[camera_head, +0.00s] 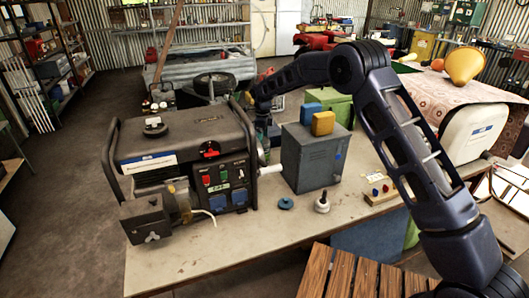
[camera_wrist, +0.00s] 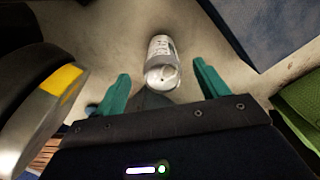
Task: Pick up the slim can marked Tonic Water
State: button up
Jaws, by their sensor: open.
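In the wrist view a slim white-and-grey can (camera_wrist: 161,62) stands on the worktop, its pale top towards me. Dark print shows on its side but is too small to read. My gripper (camera_wrist: 163,82) is open, with one teal finger to each side of the can and gaps between. Nothing is held. In the head view my gripper (camera_head: 263,127) reaches down behind the gap between the black generator (camera_head: 180,145) and the grey metal cabinet (camera_head: 316,158). I cannot make out the can there.
A blue disc (camera_head: 286,203), a white knobbed piece (camera_head: 322,203) and a small button board (camera_head: 378,190) lie there.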

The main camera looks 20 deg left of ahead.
jog(key=shift+w+d+f, duration=0.1)
jog(key=shift+d+f, duration=0.1)
jog(key=shift+f, duration=1.55)
jog(key=shift+w+d+f, duration=0.1)
jog(key=shift+d+f, duration=0.05)
jog(key=shift+f, duration=1.6)
jog(key=shift+r, duration=0.1)
jog(key=c, duration=1.2)
